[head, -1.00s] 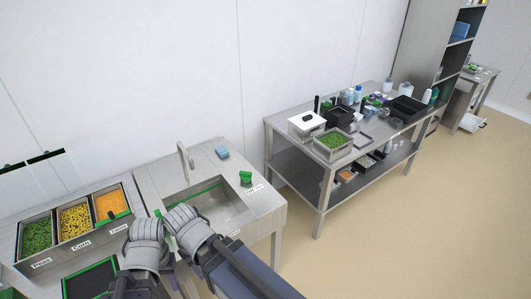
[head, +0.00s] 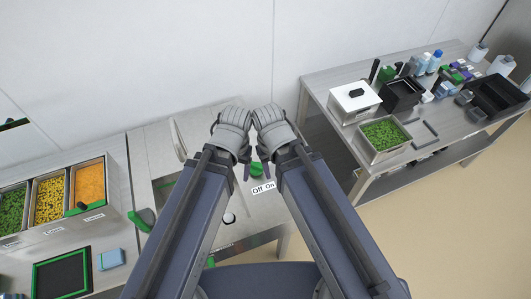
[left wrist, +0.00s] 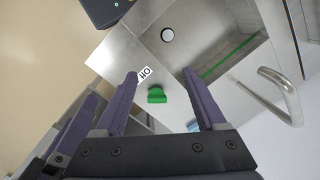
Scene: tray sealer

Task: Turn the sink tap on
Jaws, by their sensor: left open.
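The green tap knob (head: 256,169) is on the sink counter beside a label reading "Off On" (head: 264,188). It also shows in the left wrist view (left wrist: 157,95), with the label above left of it, partly visible. The curved metal spout (head: 178,140) stands behind the sink and shows at right in the left wrist view (left wrist: 292,100). My left gripper (left wrist: 159,76) is open, its purple fingers on either side of the knob in that picture; contact cannot be told. My right arm (head: 325,210) reaches in from the right; its gripper fingers are not clearly visible.
Bins of peas, corn and orange food stand at left. A steel table with a pea tray (head: 385,135), bottles and black boxes stands at right.

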